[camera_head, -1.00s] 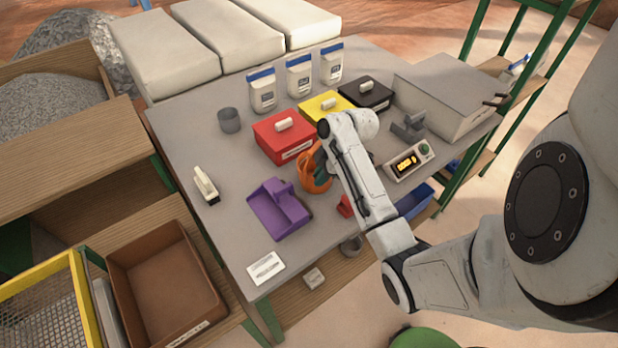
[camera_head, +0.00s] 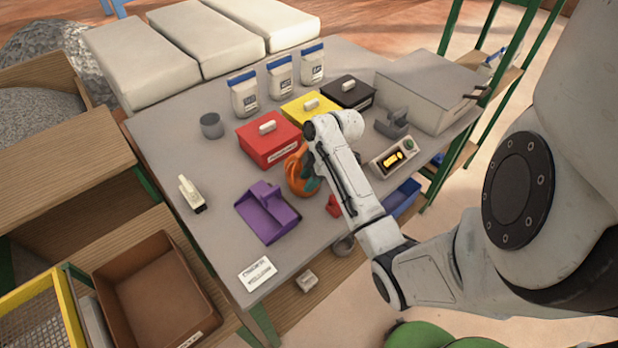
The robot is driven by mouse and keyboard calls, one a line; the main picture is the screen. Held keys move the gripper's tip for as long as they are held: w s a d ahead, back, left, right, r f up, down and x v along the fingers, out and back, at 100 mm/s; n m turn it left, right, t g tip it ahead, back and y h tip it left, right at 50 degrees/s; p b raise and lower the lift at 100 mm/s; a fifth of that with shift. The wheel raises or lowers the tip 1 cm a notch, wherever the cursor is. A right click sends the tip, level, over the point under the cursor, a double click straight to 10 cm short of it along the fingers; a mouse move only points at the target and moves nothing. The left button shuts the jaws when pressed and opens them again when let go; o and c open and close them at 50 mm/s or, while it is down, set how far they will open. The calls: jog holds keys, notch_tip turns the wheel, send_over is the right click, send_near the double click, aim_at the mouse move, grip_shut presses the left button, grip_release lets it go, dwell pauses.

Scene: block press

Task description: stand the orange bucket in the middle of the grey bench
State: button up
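The orange bucket (camera_head: 296,172) is on or just above the grey bench (camera_head: 205,245), near the middle, between the red box and my arm. It looks tilted, with its open side partly toward the camera. I cannot tell whether it touches the bench. My gripper (camera_head: 312,182) is at the bucket's right side, mostly hidden behind my own wrist and forearm. Something teal shows at the bucket's opening. The frames do not show whether the fingers are closed on the bucket.
Close around the bucket are a red box (camera_head: 268,140), a yellow box (camera_head: 308,108), a purple scoop-like tray (camera_head: 266,212) and a small red object (camera_head: 333,205).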

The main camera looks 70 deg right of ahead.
jog(key=v, duration=1.1)
jog(key=w+a+f+m+p, duration=0.1)
jog(key=w+a+f+m, duration=0.15)
jog(key=a, duration=0.55)
jog(key=w+a+f+m+p, duration=0.1)
jog(key=w+a+f, duration=0.15)
jog(key=a, duration=0.65)
jog(key=s+a+f+m+g+h, duration=0.1)
jog(key=s+a+f+m+g, duration=0.1)
jog(key=s+a, duration=0.8)
jog(key=shift+a+f+m+g+h, duration=0.3)
jog(key=shift+a+m+g, duration=0.3)
jog(key=shift+a+m, duration=0.15)
